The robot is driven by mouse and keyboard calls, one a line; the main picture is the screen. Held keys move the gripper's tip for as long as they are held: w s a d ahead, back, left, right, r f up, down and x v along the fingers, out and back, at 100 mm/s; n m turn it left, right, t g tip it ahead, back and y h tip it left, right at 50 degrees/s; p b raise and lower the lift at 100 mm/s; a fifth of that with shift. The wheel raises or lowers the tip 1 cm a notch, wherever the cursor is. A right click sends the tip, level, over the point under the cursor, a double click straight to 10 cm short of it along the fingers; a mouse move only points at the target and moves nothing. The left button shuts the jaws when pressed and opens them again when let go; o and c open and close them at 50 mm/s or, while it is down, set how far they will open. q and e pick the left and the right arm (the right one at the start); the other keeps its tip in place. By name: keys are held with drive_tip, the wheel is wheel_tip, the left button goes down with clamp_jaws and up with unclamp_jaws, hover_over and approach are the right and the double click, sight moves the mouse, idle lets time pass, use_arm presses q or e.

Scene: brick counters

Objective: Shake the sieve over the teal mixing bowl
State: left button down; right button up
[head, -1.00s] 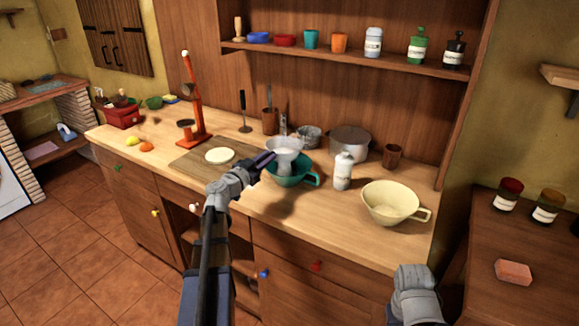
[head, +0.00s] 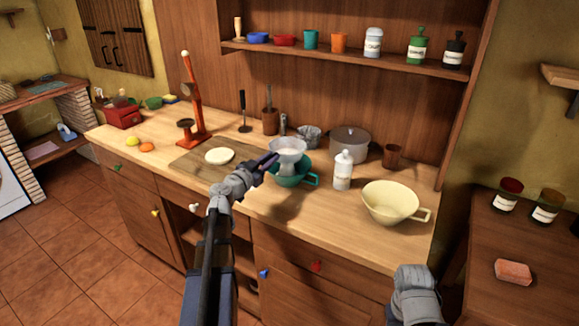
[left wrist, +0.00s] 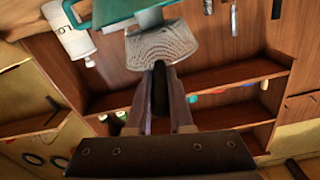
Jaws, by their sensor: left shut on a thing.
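My left gripper (head: 268,161) is shut on the sieve (head: 289,146), a pale, round bowl shape. The bowl's inside is mostly hidden. Of my right arm only a grey part shows at the bottom right; its fingers are not visible.
A white labelled bottle (head: 343,171) stands just right of the teal bowl, and a cream bowl (head: 390,207) further right. A grey pot (head: 350,142) stands behind. A wooden board (head: 190,160) with a pale round disc (head: 219,156) lies to the left.

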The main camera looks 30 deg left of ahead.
use_arm(q)
drive_tip(key=shift+s+d, duration=0.1)
drive_tip(key=shift+d, duration=0.8)
idle(4.4)
